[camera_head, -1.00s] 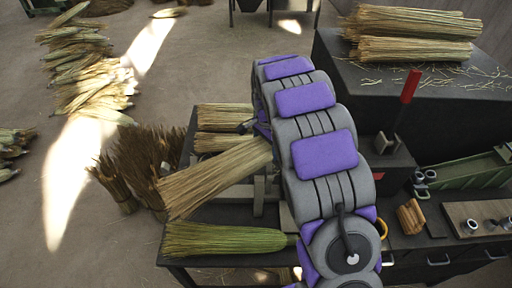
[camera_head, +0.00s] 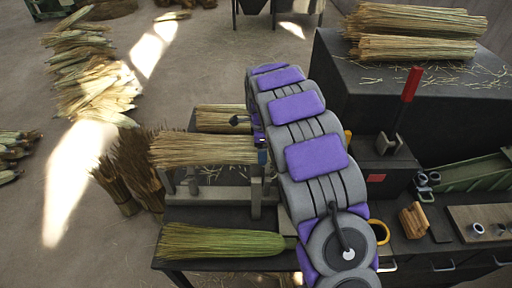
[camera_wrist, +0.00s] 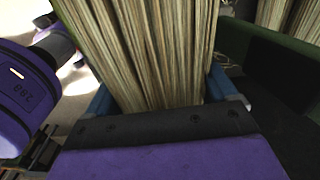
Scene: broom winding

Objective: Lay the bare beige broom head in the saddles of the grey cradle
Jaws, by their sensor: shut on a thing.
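The bare beige broom head (camera_head: 203,150) is level across the picture, with its bristle end to the left. It is over the grey cradle (camera_head: 222,196), whose posts show below it. I cannot tell whether the straw touches the saddles. My gripper (camera_head: 263,157) is shut on the right end of the broom head, partly hidden behind my arm. In the wrist view, the blue fingers (camera_wrist: 165,95) close on both sides of the straw (camera_wrist: 145,45).
A green broom head (camera_head: 222,241) lies on the bench in front of the cradle. Another straw bundle (camera_head: 222,118) lies behind. Dark brown bundles (camera_head: 130,168) stand at the left. A red-handled lever (camera_head: 411,84), a yellow ring (camera_head: 379,232) and a wooden block (camera_head: 413,219) are to the right.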

